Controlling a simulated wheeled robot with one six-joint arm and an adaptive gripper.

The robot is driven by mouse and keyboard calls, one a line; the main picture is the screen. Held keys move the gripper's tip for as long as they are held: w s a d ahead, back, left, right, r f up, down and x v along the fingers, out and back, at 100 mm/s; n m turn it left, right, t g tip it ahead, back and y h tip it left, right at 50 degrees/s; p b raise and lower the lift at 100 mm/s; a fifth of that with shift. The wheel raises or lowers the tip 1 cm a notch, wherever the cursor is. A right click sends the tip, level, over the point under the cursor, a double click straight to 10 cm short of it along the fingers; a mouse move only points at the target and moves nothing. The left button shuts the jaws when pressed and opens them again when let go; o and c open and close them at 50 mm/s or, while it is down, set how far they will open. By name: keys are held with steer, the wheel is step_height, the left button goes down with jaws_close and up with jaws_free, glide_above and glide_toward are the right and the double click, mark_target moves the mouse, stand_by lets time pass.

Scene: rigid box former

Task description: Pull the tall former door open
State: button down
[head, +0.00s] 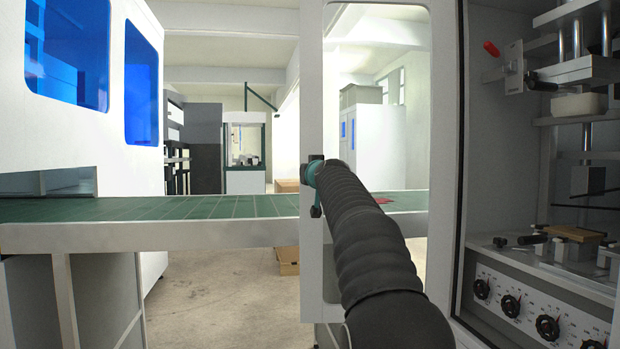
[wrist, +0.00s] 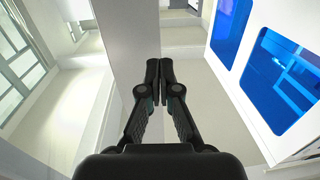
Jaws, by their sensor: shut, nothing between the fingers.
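The tall former door (head: 312,85) is a white frame with a large clear window. It stands swung out from the former (head: 505,150), whose inside shows at the right. My black arm reaches across the door's window to its left upright. My gripper (wrist: 160,70) has its two black fingers together with nothing between them. In the wrist view the fingertips lie over the edge of a pale upright panel (wrist: 128,40), which looks like the door. In the head view my arm hides most of the gripper, and I cannot tell whether it touches the door. No handle is clearly visible.
A green-topped conveyor (head: 150,208) runs behind the door. A white machine with blue windows (head: 75,95) stands at the left. The former holds clamps, a red-tipped lever (head: 491,48) and a panel of dials (head: 530,315). Bare floor (head: 215,310) shows below the conveyor.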

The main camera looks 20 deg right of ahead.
steer(key=s+a+b, duration=0.2)
steer(key=s+a, duration=0.2)
steer(key=s, duration=0.6)
steer(key=shift+a+b, duration=0.35)
